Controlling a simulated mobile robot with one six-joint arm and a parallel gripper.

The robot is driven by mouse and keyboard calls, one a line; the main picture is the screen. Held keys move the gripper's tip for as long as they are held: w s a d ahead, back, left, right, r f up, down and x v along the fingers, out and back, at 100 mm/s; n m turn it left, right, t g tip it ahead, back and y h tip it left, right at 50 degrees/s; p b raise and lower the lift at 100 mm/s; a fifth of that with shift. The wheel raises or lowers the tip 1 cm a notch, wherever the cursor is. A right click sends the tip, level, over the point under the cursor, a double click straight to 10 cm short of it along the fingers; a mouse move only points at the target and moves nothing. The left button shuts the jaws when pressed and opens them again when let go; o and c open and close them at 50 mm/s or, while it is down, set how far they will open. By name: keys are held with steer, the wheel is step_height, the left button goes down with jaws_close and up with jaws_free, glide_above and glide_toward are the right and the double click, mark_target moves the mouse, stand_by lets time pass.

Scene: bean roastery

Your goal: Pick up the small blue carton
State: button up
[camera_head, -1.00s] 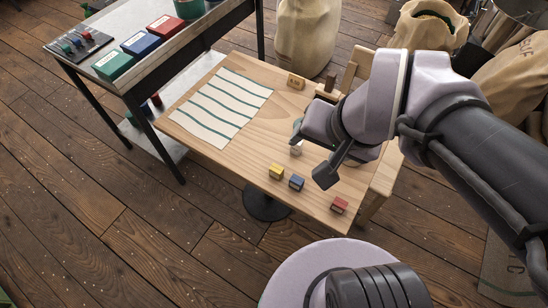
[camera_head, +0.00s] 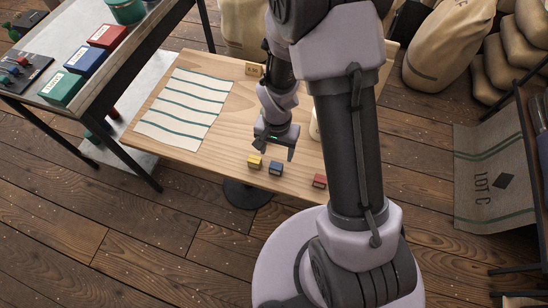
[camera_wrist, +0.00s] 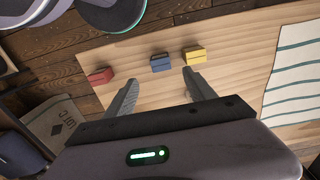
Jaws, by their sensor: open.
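The small blue carton (camera_head: 276,168) stands on the wooden table between a small yellow carton (camera_head: 255,162) and a small red carton (camera_head: 320,181), near the table's front edge. My gripper (camera_head: 274,150) is just behind the blue and yellow cartons, above the table. In the wrist view the blue carton (camera_wrist: 160,62) lies beyond the fingertips, roughly between their lines, with the yellow carton (camera_wrist: 195,55) close on one side and the red carton (camera_wrist: 101,76) farther off on the other. My gripper (camera_wrist: 162,76) is open and empty there.
A striped cloth (camera_head: 185,108) covers the table's left part. A small wooden block (camera_head: 254,69) stands at the back. A side bench at left holds green (camera_head: 62,88), blue (camera_head: 86,61) and red (camera_head: 108,36) boxes. Sacks (camera_head: 450,45) stand at the right.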

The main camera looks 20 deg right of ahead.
mark_target(276, 166)
step_height(276, 166, down, 12)
steer(key=b, duration=0.4)
steer(key=shift+w+r, duration=0.1)
steer(key=shift+w, duration=0.05)
steer(key=shift+r, duration=0.15)
steer(key=shift+c, duration=0.2)
jaws_close()
